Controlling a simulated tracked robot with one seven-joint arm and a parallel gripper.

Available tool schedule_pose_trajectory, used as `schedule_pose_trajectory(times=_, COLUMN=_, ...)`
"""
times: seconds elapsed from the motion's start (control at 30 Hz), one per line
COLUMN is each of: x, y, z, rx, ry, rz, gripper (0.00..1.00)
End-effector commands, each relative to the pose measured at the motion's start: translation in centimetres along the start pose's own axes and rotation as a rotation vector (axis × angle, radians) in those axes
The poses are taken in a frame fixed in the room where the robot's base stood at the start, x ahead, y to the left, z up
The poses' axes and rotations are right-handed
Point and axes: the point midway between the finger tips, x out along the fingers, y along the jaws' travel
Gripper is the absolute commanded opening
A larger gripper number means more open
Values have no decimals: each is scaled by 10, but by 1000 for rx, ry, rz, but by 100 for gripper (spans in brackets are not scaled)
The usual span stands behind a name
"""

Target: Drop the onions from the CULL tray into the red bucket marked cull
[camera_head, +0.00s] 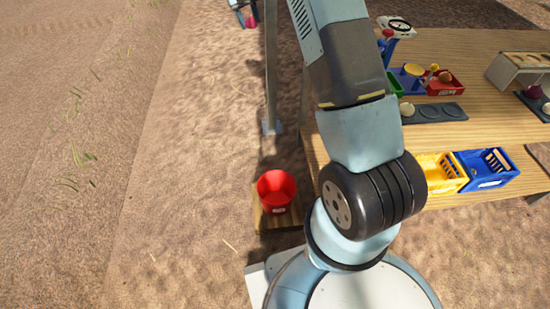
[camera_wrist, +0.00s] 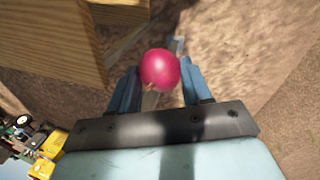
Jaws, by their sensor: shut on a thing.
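A round red-pink onion (camera_wrist: 160,69) sits between the two blue fingers of my gripper (camera_wrist: 160,64) in the wrist view. My gripper is shut on it and holds it above bare ground. In the head view my gripper (camera_head: 245,17) is small at the top edge, with the onion at its tip, well beyond the red bucket. The red bucket (camera_head: 276,189) stands upright on a low wooden stand (camera_head: 262,221), left of the table; its inside looks empty. A small red tray (camera_head: 446,83) on the table holds a brownish onion; its label is too small to read.
The wooden table (camera_head: 480,118) fills the right side, with a yellow crate (camera_head: 449,182) and a blue crate (camera_head: 488,171) at its near edge. A metal post (camera_head: 271,75) rises between gripper and table. Open ground lies left.

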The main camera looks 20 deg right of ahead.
Motion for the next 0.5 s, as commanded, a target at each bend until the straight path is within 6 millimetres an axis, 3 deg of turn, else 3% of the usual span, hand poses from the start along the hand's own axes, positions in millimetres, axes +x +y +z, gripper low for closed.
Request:
schedule_pose_trajectory(times=0.1, x=5, y=18, z=0, rx=22, ry=-6, rz=1, gripper=18)
schedule_pose_trajectory(times=0.27, x=10, y=27, z=1, rx=34, ry=-10, rz=1, gripper=18)
schedule_pose_trajectory(times=0.37, x=24, y=22, z=1, rx=32, ry=-13, rz=2, gripper=18)
schedule_pose_trajectory(times=0.5, x=66, y=1, z=3, rx=23, ry=-14, rz=2, gripper=18)
